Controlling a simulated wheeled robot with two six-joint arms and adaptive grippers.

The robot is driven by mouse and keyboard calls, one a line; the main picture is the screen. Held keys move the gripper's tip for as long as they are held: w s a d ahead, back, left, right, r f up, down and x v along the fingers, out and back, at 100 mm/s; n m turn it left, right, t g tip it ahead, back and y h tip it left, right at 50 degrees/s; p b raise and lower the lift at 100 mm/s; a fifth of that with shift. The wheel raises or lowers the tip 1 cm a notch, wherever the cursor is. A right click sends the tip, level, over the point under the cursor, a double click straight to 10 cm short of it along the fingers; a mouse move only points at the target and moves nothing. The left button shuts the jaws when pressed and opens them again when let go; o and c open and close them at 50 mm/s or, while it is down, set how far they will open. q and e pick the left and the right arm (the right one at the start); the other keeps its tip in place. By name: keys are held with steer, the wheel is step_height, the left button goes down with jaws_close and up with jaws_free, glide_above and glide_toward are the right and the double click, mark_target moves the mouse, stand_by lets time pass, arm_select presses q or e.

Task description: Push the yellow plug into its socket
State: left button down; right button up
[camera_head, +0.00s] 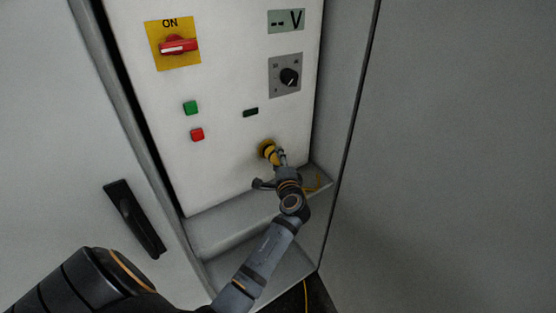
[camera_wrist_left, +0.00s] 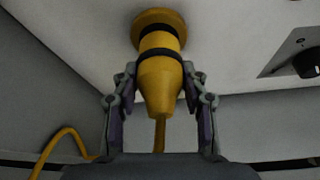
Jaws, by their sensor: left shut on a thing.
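The yellow plug (camera_wrist_left: 160,82) is between the fingers of my left gripper (camera_wrist_left: 160,88) in the left wrist view, and the gripper is shut on it. The plug has black bands, and its yellow cable (camera_wrist_left: 159,135) leaves its rear end. Its front end is at the round yellow socket (camera_wrist_left: 158,20) on the white panel. The plug lines up with the socket; I cannot tell how deep it sits. In the head view the socket (camera_head: 266,148) is low on the panel, and my left gripper (camera_head: 280,158) is right at it, hiding most of the plug. My right gripper is not in view.
The white panel (camera_head: 225,165) carries a red switch (camera_head: 178,45), a green button (camera_head: 190,108), a red button (camera_head: 197,135), a black knob (camera_head: 289,77) and a display (camera_head: 286,20). A cabinet ledge (camera_head: 215,235) lies below. A door with a black handle (camera_head: 134,218) stands at left.

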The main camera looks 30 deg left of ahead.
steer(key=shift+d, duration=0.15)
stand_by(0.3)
arm_select(q)
steer(key=shift+r, duration=0.1)
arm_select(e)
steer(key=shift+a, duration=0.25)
arm_select(q)
steer(key=shift+a, duration=0.1)
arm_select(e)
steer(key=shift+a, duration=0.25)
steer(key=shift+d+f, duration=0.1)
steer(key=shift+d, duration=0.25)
arm_select(q)
steer(key=shift+w+a, duration=0.15)
steer(key=shift+a, duration=0.25)
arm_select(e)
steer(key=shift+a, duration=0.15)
arm_select(q)
steer(key=c, duration=0.6)
jaws_free()
steer(key=shift+c, duration=0.2)
